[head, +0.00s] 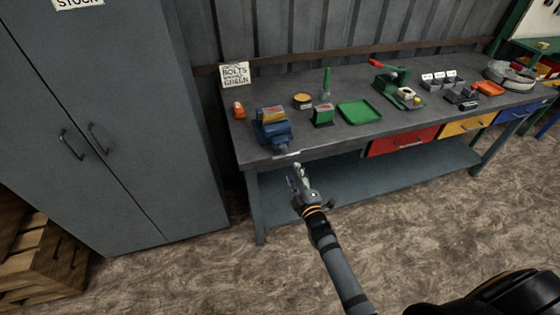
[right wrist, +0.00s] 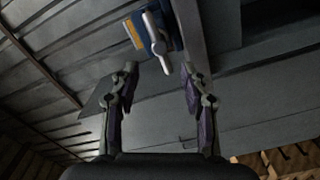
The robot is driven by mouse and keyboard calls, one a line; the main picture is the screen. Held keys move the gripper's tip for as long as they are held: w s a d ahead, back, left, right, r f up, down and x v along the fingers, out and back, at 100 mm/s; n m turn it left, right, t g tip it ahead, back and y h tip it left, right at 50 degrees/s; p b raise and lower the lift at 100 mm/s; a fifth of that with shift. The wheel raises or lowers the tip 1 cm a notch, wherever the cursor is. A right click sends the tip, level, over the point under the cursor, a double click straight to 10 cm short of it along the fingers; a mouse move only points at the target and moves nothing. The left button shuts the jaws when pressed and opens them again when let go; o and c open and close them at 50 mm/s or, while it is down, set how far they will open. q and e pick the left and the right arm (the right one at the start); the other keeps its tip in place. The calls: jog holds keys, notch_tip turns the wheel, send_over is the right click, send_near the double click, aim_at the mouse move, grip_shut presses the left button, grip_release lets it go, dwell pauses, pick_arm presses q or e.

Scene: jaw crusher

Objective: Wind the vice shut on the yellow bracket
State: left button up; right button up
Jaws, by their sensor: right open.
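The blue vice (head: 274,133) sits at the front left edge of the workbench. The yellow bracket (head: 271,113) is at the top of the vice, between its jaws; how tightly it sits I cannot tell. The vice's pale handle bar (head: 287,154) juts out at the front edge. My right gripper (head: 297,172) is open and empty, in front of and a little below the handle. In the right wrist view, the handle (right wrist: 156,42) shows beyond the spread fingertips (right wrist: 160,72), apart from them, with the yellow bracket (right wrist: 133,34) behind. My left gripper is out of view.
The workbench (head: 350,138) also holds a green tray (head: 359,111), a green box (head: 322,116), an orange item (head: 238,108) and a green machine (head: 392,82). A grey cabinet (head: 110,110) stands left. The floor before the bench is clear.

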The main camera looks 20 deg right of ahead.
aim_at(287, 158)
jog(key=w, duration=0.9)
jog(key=shift+w+a, duration=0.15)
jog(key=shift+a, duration=0.05)
jog(key=shift+w, duration=0.35)
jog(key=c, duration=0.9)
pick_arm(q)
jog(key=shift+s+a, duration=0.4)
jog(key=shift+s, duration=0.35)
pick_arm(e)
grip_shut()
